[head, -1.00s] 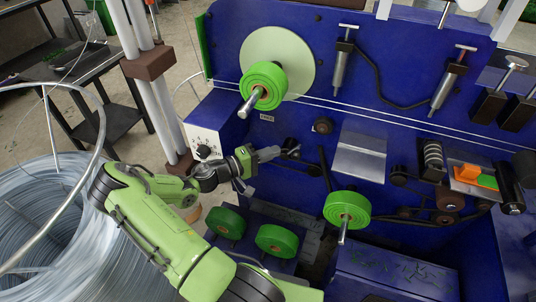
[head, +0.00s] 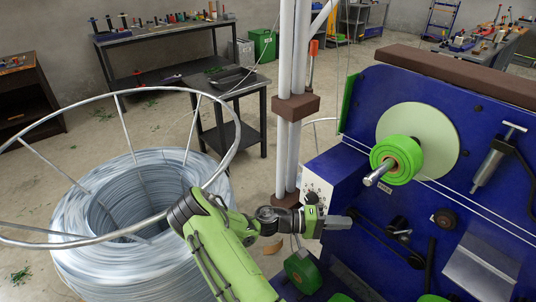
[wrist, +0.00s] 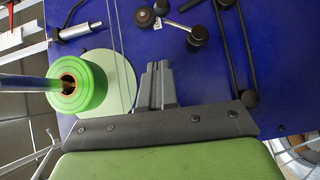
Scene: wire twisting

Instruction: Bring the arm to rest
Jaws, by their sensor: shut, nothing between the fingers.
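My green arm reaches up from the bottom of the head view. My gripper (head: 340,222) is at its end, in front of the blue machine (head: 440,195) near the white control panel (head: 316,186). The fingers are together and hold nothing. In the wrist view my gripper (wrist: 158,82) also shows shut and empty, with the blue panel beyond it. A green roller (head: 397,160) with a metal shaft sticks out of the machine above and right of my gripper. It also shows at the left of the wrist view (wrist: 78,82).
A large wire coil (head: 140,240) under a metal ring (head: 222,170) stands left of my arm. White posts with a brown block (head: 296,107) rise beside the machine. A small dark table (head: 236,95) and a workbench (head: 165,32) stand behind. Open floor lies between them.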

